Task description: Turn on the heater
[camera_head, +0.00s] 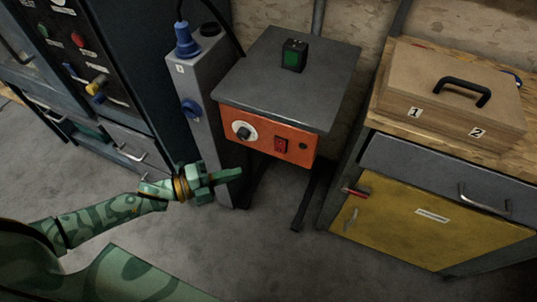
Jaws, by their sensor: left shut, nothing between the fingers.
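The heater seems to be the grey-topped unit (290,75) with an orange front panel (266,158) in the middle of the view. The panel carries a white dial with a black knob (243,131), a red rocker switch (280,145) and a small dark round part. I cannot tell the switch's position. A small black block with a green face (293,56) sits on the grey top. My left gripper (238,173) is shut and empty, just below and left of the orange panel, pointing right. It appears apart from the panel. My right gripper is not in view.
A grey box with blue sockets (197,100) stands left of the unit, beside a dark control cabinet (100,60). At right, a yellow-doored cabinet (420,225) carries a wooden case (450,85). The floor (230,250) in front is clear.

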